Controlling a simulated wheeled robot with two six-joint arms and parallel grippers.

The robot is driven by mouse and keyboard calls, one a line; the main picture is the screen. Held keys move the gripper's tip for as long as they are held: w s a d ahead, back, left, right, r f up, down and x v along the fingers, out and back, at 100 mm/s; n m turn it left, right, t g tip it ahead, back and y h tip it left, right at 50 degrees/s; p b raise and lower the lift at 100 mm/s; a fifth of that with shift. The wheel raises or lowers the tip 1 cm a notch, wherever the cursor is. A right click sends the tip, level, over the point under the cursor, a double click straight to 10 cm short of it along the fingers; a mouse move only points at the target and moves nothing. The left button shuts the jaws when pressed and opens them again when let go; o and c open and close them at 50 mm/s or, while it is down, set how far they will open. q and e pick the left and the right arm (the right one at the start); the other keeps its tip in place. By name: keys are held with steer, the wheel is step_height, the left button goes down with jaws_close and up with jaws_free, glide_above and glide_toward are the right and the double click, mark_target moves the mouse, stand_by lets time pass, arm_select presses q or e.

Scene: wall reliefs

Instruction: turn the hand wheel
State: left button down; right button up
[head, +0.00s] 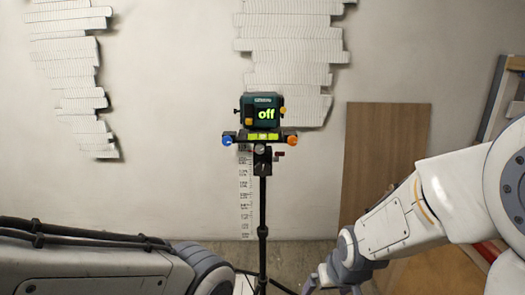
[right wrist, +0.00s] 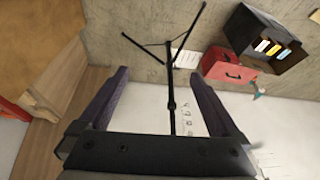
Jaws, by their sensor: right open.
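A dark green device (head: 262,109) showing "off" in green sits on a black tripod (head: 263,205) in the middle of the head view. Under it is a bar with a blue knob (head: 228,140) at its left end and an orange knob (head: 292,140) at its right end. I cannot tell which part is the hand wheel. In the right wrist view, my right gripper (right wrist: 157,76) is open and empty, with the tripod's thin pole (right wrist: 171,104) showing beyond, between its fingers. In the head view it is low, right of the tripod. My left gripper is out of view.
A wooden board (head: 385,150) leans on the wall at the right. In the right wrist view, a red box (right wrist: 228,67) and a black shelf (right wrist: 257,40) with coloured folders stand near the wall. The tripod's legs spread over the floor.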

steer(key=w+a+r+t, duration=0.2)
steer(key=w+a+t, duration=0.1)
steer(key=w, duration=0.6)
steer(key=w+a+r+t, duration=0.3)
steer(key=w, duration=0.6)
steer(key=m+t, duration=0.2)
steer(key=t, duration=0.6)
glide_toward(263, 172)
steer(key=shift+h, duration=0.3)
steer(key=w, duration=0.4)
steer(key=w+p, duration=0.1)
steer(key=w, duration=0.4)
steer(key=shift+w+a+r, duration=0.2)
steer(key=shift+r, duration=0.05)
steer(key=c, duration=1.3)
